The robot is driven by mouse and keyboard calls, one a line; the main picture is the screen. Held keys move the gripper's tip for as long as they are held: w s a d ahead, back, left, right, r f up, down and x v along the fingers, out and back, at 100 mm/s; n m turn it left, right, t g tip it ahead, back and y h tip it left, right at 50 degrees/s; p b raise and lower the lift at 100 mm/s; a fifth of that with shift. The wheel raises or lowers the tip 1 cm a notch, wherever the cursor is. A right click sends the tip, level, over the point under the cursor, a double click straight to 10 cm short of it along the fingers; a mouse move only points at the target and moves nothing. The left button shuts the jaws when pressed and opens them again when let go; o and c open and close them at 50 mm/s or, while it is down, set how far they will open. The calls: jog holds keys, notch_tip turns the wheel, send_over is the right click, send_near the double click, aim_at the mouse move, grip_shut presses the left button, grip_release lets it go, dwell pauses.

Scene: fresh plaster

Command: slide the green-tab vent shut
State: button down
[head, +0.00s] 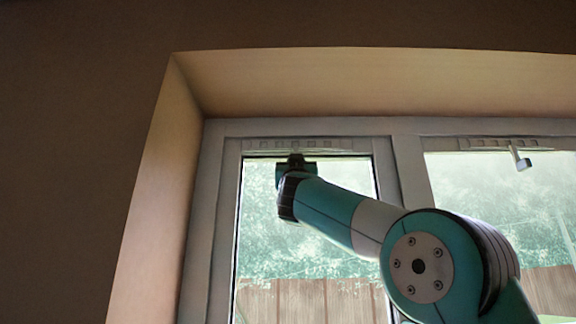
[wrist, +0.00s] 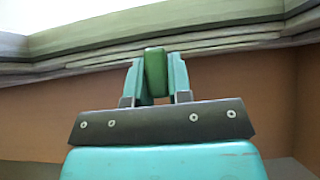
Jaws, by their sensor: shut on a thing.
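The left vent (head: 262,143) is a pale slotted strip along the top of the left window frame. In the wrist view it is a long ridged rail (wrist: 95,57) running across the top. The green tab (wrist: 155,72) stands between the two teal fingers of my gripper (wrist: 156,80), which are shut on it. In the head view my gripper (head: 296,160) reaches up to the vent near its middle, and my own arm hides the tab. I cannot tell from these views how far the slots are covered.
A frame post (head: 409,170) divides the two windows. The deep plaster reveal (head: 160,190) closes in on the left and above.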

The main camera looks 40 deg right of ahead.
jog(key=shift+a, duration=0.1)
jog(key=c, duration=1)
grip_release()
jog(key=shift+w+a, duration=0.15)
jog(key=shift+w, duration=0.05)
jog(key=shift+c, duration=0.2)
jog(key=shift+s+f+b, duration=0.2)
jog(key=shift+f+b, duration=0.1)
jog(key=b+v, duration=1.2)
jog(key=v, duration=0.4)
jog(key=shift+s+a+f, duration=0.2)
jog(key=shift+s, duration=0.1)
